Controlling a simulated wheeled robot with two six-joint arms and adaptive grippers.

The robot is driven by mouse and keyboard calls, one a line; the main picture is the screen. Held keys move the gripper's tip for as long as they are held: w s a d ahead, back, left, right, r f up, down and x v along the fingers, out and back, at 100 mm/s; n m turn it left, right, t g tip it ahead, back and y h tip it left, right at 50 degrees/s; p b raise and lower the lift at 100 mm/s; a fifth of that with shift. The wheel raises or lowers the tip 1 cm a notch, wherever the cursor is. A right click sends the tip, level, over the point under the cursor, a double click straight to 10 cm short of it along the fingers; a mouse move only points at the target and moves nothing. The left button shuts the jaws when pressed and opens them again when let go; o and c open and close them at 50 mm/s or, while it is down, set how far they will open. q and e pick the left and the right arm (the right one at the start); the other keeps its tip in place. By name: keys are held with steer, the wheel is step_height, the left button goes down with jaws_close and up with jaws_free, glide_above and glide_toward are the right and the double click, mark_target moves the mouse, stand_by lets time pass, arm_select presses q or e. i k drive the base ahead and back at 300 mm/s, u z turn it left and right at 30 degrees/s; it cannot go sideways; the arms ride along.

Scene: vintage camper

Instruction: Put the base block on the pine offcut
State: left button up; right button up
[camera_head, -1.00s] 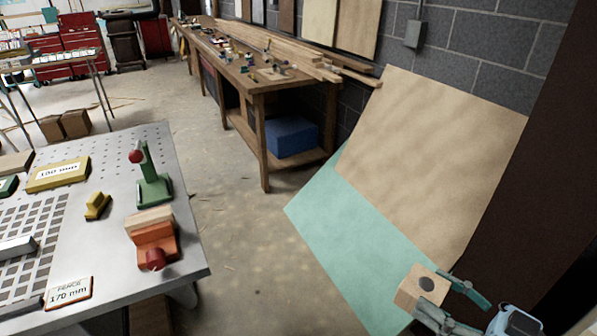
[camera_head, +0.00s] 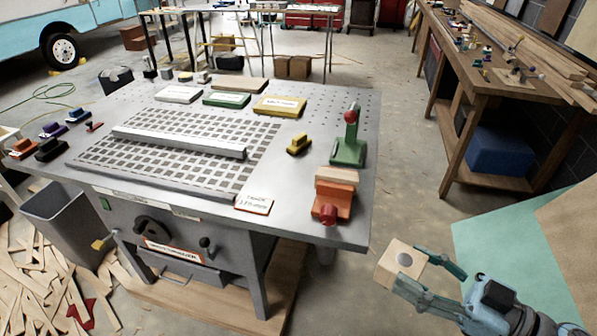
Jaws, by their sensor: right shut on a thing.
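The base block, a pale wooden block (camera_head: 392,264) with a dark round spot on one face, is in the head view at the lower right. My right gripper (camera_head: 424,274) is shut on it and holds it in the air, off the right front corner of the grey machine table. A flat brown wooden piece (camera_head: 241,86) lies at the table's back edge. Another pale wood piece (camera_head: 337,175) sits at the orange clamp near the right edge. I cannot tell for sure which one is the pine offcut. My left gripper is out of view.
A wooden workbench (camera_head: 500,84) stands at the right. Floor between is clear.

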mark_target(338, 174)
steer(key=u, duration=0.05)
steer(key=i, duration=0.95)
